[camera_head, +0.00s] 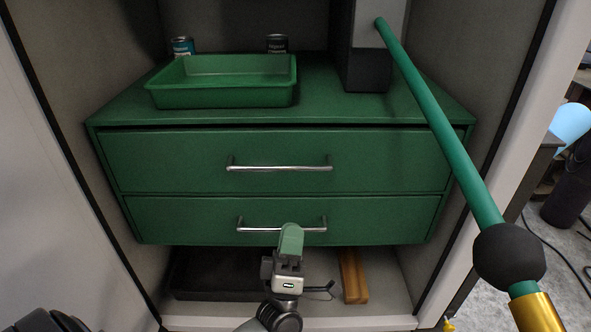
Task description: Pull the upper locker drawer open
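The upper drawer (170,165) is a wide green front with a silver bar handle (280,168) across its middle. It looks shut, flush with the cabinet. The lower drawer (175,219) beneath it has a similar handle (260,229) and also looks shut. My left gripper (291,238) has green fingertips and is seen from behind. In the picture it overlaps the lower drawer's handle and sits below the upper handle. Whether it touches anything does not show, and its finger gap is hidden. My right gripper is not in view.
A green tray (222,99) and two cans (182,46) (277,44) stand on the cabinet top. A green rod (445,130) with a black ball (509,254) slants across the right. Locker walls flank the drawers. A wooden block (353,276) lies underneath.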

